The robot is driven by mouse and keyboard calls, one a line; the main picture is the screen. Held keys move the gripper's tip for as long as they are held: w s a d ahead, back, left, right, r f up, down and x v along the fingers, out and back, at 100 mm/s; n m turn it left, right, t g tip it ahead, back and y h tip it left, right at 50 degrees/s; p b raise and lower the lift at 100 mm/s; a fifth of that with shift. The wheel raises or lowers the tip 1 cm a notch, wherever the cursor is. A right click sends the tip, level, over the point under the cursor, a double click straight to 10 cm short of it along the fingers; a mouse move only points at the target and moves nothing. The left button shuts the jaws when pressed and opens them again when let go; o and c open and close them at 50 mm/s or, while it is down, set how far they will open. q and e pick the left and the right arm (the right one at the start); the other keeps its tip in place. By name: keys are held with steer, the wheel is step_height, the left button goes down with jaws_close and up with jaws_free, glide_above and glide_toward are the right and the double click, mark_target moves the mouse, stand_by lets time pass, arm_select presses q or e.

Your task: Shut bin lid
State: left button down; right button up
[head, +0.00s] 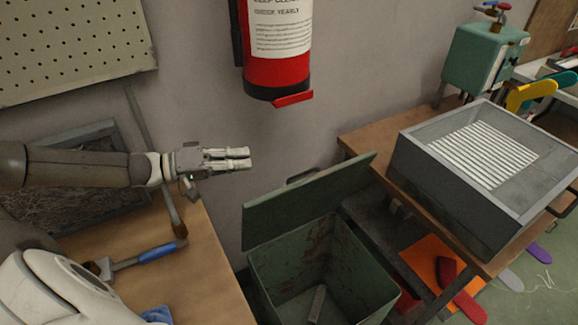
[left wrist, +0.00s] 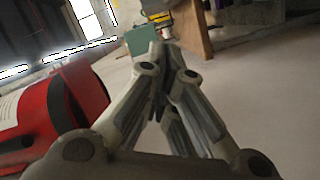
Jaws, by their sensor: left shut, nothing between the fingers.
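The green metal bin (head: 318,266) stands on the floor between two wooden tables in the head view. Its lid (head: 308,199) is open and raised on the wall side, with a handle on its far edge. The inside has rust stains and a small grey-brown object (head: 317,304) at the bottom. My left gripper (head: 250,158) is shut and empty, in the air to the upper left of the lid and apart from it. Its closed fingers also show in the left wrist view (left wrist: 160,105). My right gripper is not in view.
A red fire extinguisher (head: 277,72) hangs on the wall above the lid. A blue-handled tool (head: 150,254) lies on the left table. A grey slatted box (head: 490,150) sits on the right table. Orange and red pieces (head: 428,255) lie below it.

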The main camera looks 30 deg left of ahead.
arm_select(q)
steer(key=s+d+f+p+x, duration=0.1)
steer(key=x, duration=1)
steer(key=shift+w+d, duration=0.15)
steer(key=shift+d, duration=0.2)
steer(key=shift+d+p, duration=0.1)
steer(key=shift+p, duration=0.25)
